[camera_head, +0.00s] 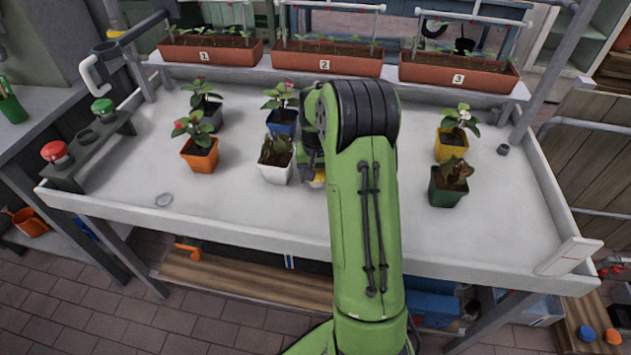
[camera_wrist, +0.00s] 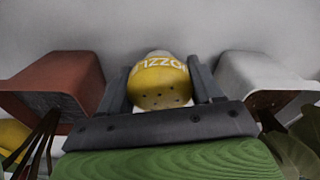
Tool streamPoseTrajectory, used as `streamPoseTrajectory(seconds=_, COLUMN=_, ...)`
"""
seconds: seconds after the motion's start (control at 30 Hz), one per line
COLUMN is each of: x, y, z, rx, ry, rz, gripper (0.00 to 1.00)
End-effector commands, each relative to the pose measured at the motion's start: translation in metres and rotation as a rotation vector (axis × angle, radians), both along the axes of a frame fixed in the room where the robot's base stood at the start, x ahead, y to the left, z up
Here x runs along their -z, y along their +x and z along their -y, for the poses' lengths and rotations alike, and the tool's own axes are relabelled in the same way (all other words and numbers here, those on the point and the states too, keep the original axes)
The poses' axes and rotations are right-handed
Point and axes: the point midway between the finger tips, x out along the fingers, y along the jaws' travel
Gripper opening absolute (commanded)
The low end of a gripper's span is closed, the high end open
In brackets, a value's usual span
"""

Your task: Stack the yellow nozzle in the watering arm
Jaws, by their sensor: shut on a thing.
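The yellow nozzle (camera_wrist: 160,82) sits between the two dark fingers of my gripper (camera_wrist: 160,70) in the wrist view, with its perforated face towards the camera. My gripper is shut on it. In the head view only a bit of the yellow nozzle (camera_head: 317,178) shows beside my green arm, low over the table and right of the white pot (camera_head: 275,175). The grey hooked fixture at the table's back left corner looks like the watering arm (camera_head: 96,72). My arm hides most of the gripper in the head view.
A grey rack (camera_head: 66,178) at the left holds a red nozzle (camera_head: 56,152) and a green nozzle (camera_head: 102,108), with an empty hole between. Several potted plants stand on the table, including an orange pot (camera_head: 200,155). A reddish pot (camera_wrist: 62,82) flanks my gripper. The front left table is mostly clear.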

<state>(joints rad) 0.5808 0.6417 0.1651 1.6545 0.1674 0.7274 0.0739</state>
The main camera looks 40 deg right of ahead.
Motion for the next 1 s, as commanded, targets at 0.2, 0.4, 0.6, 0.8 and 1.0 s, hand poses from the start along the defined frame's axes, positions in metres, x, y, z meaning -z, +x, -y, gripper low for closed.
streamPoseTrajectory(seconds=0.2, x=0.014, y=0.000, z=0.000, rx=0.000, ry=-0.001, rz=0.001, gripper=0.35)
streamPoseTrajectory(seconds=0.4, x=0.018, y=0.000, z=0.000, rx=-0.001, ry=-0.001, rz=0.001, gripper=0.35)
streamPoseTrajectory(seconds=0.6, x=0.017, y=0.000, z=0.000, rx=-0.001, ry=-0.001, rz=0.001, gripper=0.90)
streamPoseTrajectory(seconds=0.8, x=0.016, y=0.000, z=0.000, rx=0.000, ry=-0.001, rz=0.001, gripper=0.90)
streamPoseTrajectory(seconds=1.0, x=-0.010, y=-0.001, z=-0.001, rx=-0.001, ry=-0.002, rz=0.005, gripper=0.90)
